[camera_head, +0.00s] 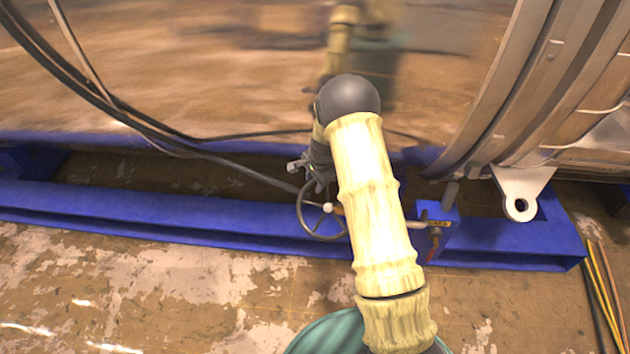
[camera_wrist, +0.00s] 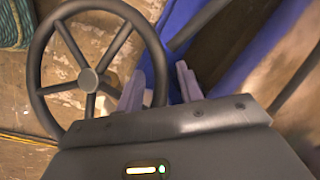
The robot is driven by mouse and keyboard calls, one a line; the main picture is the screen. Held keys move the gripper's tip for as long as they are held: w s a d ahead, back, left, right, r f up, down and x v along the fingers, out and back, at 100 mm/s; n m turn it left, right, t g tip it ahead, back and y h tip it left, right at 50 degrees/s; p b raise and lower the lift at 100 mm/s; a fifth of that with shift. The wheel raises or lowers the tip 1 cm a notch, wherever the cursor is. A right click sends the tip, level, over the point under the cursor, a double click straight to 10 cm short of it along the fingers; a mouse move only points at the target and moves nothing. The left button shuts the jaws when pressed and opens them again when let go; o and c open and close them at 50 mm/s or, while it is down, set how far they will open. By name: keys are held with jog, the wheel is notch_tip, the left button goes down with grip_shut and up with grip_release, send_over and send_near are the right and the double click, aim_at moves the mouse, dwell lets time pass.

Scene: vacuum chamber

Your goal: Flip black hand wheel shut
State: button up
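The black hand wheel (camera_head: 328,208) is by the blue frame, partly hidden behind my arm in the head view. In the wrist view the wheel (camera_wrist: 88,78) fills the left side, with its spokes, round hub and most of its rim showing. My gripper (camera_wrist: 160,84) is at the right side of the rim. Its two pale fingers stand apart, and the rim passes between them. I cannot tell whether either finger touches it. In the head view my gripper (camera_head: 309,178) is small and dark, just above the wheel.
A blue beam (camera_head: 170,215) runs along the floor under the large shiny metal chamber (camera_head: 230,70). A valve or bracket with a red part (camera_head: 433,236) is right of the wheel. Black cables (camera_head: 140,122) hang at the left.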

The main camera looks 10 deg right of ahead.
jog(key=shift+f, duration=0.2)
jog(key=shift+c, duration=0.5)
grip_shut()
jog(key=shift+r, duration=0.1)
jog(key=shift+w+d+r, duration=0.15)
jog(key=shift+w+d, duration=0.1)
